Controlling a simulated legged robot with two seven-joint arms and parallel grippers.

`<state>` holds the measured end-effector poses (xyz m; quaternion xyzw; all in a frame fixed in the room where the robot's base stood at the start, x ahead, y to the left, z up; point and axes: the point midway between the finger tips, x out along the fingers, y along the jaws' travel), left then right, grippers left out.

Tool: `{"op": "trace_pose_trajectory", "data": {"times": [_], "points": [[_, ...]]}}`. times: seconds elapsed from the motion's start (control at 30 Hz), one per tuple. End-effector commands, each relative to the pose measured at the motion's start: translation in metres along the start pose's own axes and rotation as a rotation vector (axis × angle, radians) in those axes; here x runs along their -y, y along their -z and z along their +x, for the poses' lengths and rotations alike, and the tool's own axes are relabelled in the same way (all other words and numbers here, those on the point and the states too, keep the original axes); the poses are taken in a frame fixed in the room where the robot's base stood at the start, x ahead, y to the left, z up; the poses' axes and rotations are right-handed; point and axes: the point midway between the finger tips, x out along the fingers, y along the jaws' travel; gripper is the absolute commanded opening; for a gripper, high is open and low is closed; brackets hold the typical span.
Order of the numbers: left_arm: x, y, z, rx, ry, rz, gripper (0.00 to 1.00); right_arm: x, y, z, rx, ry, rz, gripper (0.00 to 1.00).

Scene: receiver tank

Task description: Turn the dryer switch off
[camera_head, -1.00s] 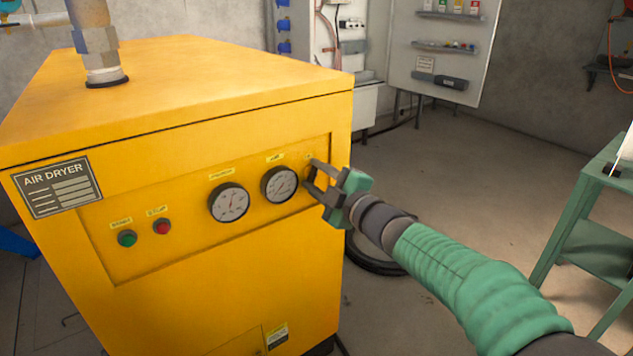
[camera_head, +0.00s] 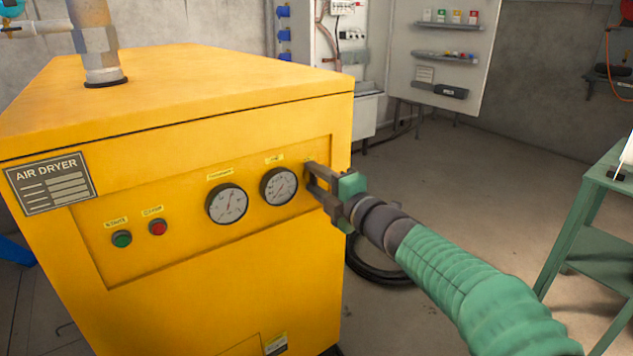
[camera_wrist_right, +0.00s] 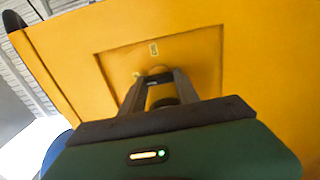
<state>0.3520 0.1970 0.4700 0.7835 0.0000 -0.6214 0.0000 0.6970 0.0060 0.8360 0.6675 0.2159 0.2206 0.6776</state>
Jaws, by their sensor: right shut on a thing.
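The yellow air dryer (camera_head: 190,285) stands at the left of the head view, with an "AIR DRYER" plate on its front. My right gripper (camera_head: 310,178) is at the right end of its recessed panel, beside the right gauge. It is shut on the dryer switch, which its fingers mostly hide in the head view. In the right wrist view the gripper (camera_wrist_right: 155,75) reaches to the panel below a small yellow label (camera_wrist_right: 153,48), and a dark round part (camera_wrist_right: 165,102) shows between the fingers. The switch's setting cannot be made out. My left gripper is out of view.
The panel also carries two gauges (camera_head: 227,204), a green button (camera_head: 121,239) and a red button (camera_head: 158,228). A green table (camera_head: 600,240) stands at the right. An open electrical cabinet (camera_head: 345,50) is at the back. The floor between is mostly clear.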

Motion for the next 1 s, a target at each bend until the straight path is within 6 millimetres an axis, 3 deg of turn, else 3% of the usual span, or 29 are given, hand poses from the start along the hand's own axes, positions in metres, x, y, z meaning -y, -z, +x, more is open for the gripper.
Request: {"op": "trace_pose_trajectory", "data": {"times": [0.03, 0.27, 0.3, 0.33, 0.83, 1.0], "points": [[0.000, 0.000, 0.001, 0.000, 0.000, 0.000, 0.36, 0.008, 0.003, 0.001, -0.006, 0.013, -0.001, 0.00], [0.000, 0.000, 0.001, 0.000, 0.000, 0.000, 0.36, 0.008, 0.003, 0.001, -0.006, 0.014, 0.000, 0.00], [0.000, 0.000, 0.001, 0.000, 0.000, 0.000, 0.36, 0.008, 0.003, 0.001, -0.006, 0.014, 0.000, 0.41], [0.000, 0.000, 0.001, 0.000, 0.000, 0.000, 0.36, 0.008, 0.003, 0.001, -0.006, 0.013, 0.001, 0.45], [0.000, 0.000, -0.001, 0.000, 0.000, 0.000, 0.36, 0.002, 0.001, -0.001, -0.001, 0.005, 0.001, 0.46], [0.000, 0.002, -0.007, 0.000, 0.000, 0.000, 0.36, -0.001, 0.000, -0.025, 0.001, 0.005, 0.002, 0.46]]}}
